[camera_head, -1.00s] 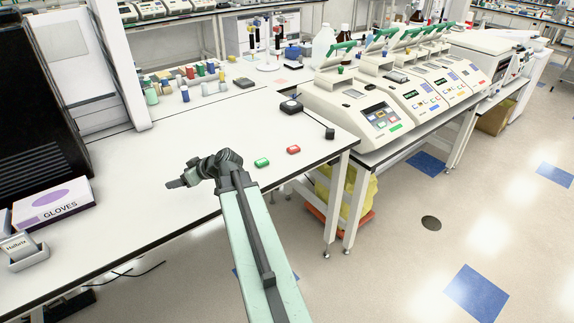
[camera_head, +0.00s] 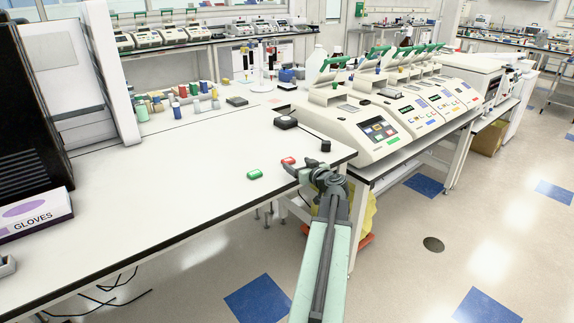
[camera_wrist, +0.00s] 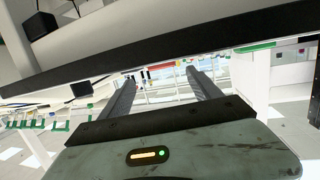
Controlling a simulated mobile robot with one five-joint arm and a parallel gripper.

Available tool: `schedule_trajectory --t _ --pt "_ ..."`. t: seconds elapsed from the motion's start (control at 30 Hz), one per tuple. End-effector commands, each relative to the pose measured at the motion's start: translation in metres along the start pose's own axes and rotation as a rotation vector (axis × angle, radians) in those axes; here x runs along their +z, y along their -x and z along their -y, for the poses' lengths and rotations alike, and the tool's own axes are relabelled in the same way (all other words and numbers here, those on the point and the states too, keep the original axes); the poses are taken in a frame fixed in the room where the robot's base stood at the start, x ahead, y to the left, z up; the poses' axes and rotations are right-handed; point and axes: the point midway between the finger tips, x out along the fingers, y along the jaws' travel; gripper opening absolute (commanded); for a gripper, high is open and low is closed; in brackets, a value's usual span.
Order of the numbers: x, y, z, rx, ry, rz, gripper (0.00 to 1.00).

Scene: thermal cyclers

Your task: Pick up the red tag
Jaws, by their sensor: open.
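The red tag (camera_head: 288,160) lies on the white table near its front right edge in the head view. A green tag (camera_head: 254,174) lies to its left, a short way apart. My gripper (camera_head: 291,169) is at the table's front edge, with its tips very close to the red tag and overlapping its lower side in the picture. I cannot tell whether they touch. In the wrist view, my gripper (camera_wrist: 160,88) has its two fingers spread wide with no object held between them. I cannot clearly make out the red tag in the wrist view.
A black knob (camera_head: 325,146) and a dark device (camera_head: 286,123) stand beyond the red tag. Thermal cyclers (camera_head: 365,128) line the right bench. A gloves box (camera_head: 35,213) is at the far left. The table's middle is clear.

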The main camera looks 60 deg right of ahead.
Motion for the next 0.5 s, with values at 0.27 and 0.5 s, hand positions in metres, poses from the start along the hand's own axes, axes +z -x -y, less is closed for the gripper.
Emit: schedule_trajectory --t 0.27,0.5 --pt "0.006 -0.036 0.006 -0.003 0.002 0.001 0.73" --pt "0.003 -0.052 0.006 -0.001 0.0 0.001 0.73"
